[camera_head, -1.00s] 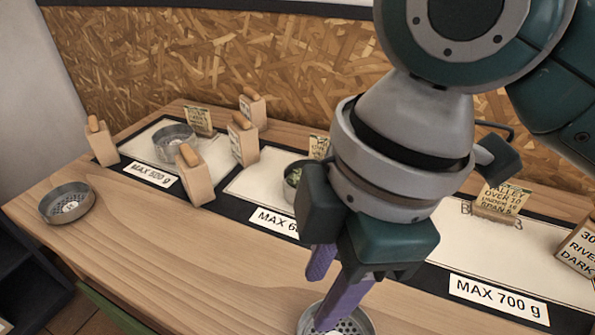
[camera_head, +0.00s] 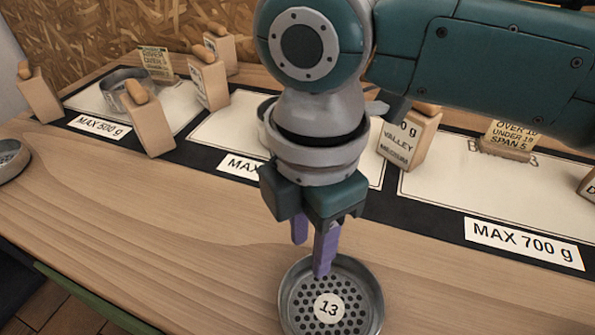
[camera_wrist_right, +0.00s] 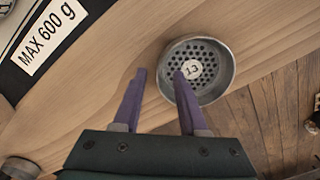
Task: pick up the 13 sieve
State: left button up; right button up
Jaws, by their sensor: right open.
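The 13 sieve (camera_head: 350,311) is a round grey metal pan with a perforated floor and a white disc marked 13. It sits on the wooden table near its front edge, and it also shows in the right wrist view (camera_wrist_right: 207,84). My right gripper (camera_head: 311,254) is open, with its purple fingers pointing down at the sieve's back-left rim. In the right wrist view, one finger of the gripper (camera_wrist_right: 160,74) overlaps the sieve's near rim and the other is outside it. Nothing is between the fingers. Whether a finger touches the rim cannot be told. My left gripper is not in view.
Another sieve (camera_head: 10,160) stands at the left edge. A metal pan (camera_head: 112,92) sits on the MAX 500 g mat (camera_head: 85,101). Wooden blocks (camera_head: 148,122) stand behind, left of my right arm. The MAX 700 g mat (camera_head: 450,192) lies right. Table left of the 13 sieve is bare.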

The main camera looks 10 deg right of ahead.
notch_tip(320, 180, down, 2)
jog(key=shift+f, duration=0.15)
grip_shut()
dwell(1.4)
